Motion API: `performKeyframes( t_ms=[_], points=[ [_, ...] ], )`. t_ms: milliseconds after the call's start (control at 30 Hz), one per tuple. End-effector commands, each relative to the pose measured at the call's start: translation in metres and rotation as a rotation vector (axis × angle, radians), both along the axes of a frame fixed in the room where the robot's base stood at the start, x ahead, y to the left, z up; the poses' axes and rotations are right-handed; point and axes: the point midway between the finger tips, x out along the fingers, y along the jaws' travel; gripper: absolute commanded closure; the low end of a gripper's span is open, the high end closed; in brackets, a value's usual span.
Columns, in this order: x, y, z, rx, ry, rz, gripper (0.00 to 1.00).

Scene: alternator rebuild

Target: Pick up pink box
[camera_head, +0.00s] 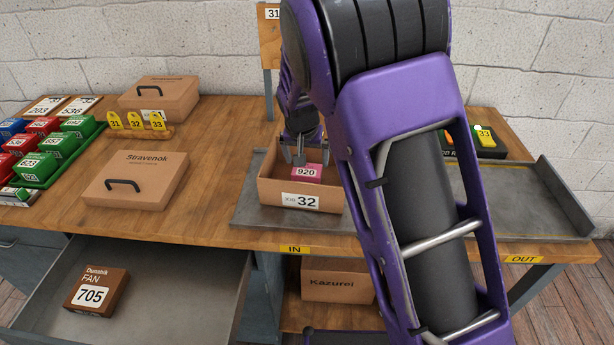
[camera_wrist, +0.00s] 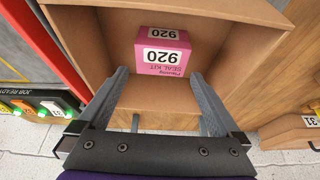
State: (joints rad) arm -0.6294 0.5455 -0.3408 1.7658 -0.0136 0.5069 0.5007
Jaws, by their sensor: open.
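The pink box (camera_head: 308,172) is labelled 920 and lies inside an open cardboard box (camera_head: 318,203) labelled 32. The pink box (camera_wrist: 163,52) also shows in the wrist view, with "SEAL KIT" on its side, near the far wall of the cardboard box (camera_wrist: 215,25). My gripper (camera_head: 300,158) is above the open cardboard box, at the pink box's left part in the head view. In the wrist view my gripper (camera_wrist: 160,85) is open, its fingers pointing at the pink box with one on each side of its near end. Nothing is held.
The cardboard box stands on a grey tray (camera_head: 250,212) marked IN. An open drawer (camera_head: 170,290) holds a brown 705 box (camera_head: 97,290). The OUT tray (camera_head: 550,205) is largely bare.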

Motion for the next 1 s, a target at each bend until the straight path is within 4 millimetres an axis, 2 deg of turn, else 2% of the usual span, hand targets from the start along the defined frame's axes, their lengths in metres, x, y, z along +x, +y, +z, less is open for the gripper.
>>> performKeyframes(
  t_ms=[167,467,767,1000],
  points=[
    [0.003,0.000,-0.011,-0.001,0.001,0.001,0.00],
    [0.013,0.000,-0.051,0.000,0.001,0.000,0.00],
    [0.015,0.000,-0.055,0.001,-0.001,0.000,0.00],
    [0.015,0.000,-0.055,0.000,-0.001,0.001,0.43]
  ],
)
